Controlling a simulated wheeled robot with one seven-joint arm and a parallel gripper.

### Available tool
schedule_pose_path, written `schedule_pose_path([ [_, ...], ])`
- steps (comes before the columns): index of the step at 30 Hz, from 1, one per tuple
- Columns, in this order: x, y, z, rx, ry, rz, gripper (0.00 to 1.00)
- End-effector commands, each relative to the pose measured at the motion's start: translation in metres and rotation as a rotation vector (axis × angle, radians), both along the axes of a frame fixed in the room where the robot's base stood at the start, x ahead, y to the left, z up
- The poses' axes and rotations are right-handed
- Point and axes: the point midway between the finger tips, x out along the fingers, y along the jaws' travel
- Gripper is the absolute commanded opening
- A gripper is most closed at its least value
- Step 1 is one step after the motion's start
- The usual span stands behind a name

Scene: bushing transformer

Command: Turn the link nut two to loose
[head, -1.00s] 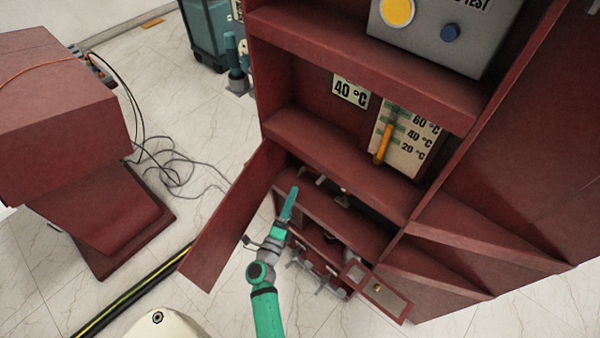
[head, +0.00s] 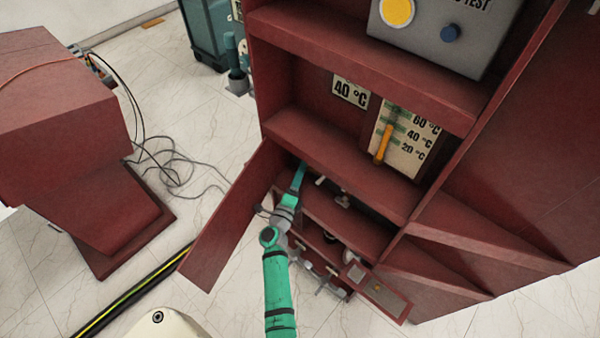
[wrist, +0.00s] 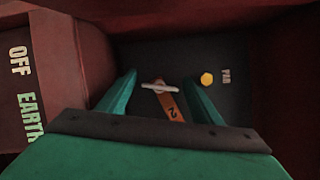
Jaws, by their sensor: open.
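A silver wing nut (wrist: 160,87) sits on an orange link (wrist: 172,108) marked 2 in the wrist view, on the dark back panel of a compartment. My gripper (wrist: 159,77) is open. Its green fingers are to the left and right of the nut in the picture, with nothing held; I cannot tell how far short of the nut they are. In the head view my gripper (head: 303,166) reaches into the low compartment of the red cabinet (head: 335,160). Small pale fittings (head: 343,200) show to its right; the nut between the fingers cannot be made out there.
A yellow hexagonal knob (wrist: 206,78) is right of the nut. The open cabinet door (head: 232,222) is left of my arm, and its inner side carries OFF and EARTH lettering (wrist: 27,95). Compartment walls and the shelf edge above are close to my gripper.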

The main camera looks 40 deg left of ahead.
Motion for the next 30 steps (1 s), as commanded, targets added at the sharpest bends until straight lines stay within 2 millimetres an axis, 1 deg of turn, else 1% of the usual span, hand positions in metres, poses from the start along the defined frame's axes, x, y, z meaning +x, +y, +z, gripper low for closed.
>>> schedule_pose_path([
  [5,0.0002,-0.0002,-0.0002,0.0,0.0,0.0,0.59],
  [6,0.0001,-0.0002,-0.0002,0.0,0.0,0.0,0.57],
  [11,-0.0003,0.0003,-0.0002,0.0,0.0,0.0,0.19],
  [19,-0.0007,0.0007,0.0002,-0.026,0.003,0.0,0.18],
  [30,-0.0004,-0.0002,-0.0004,-0.192,0.017,-0.002,0.18],
])
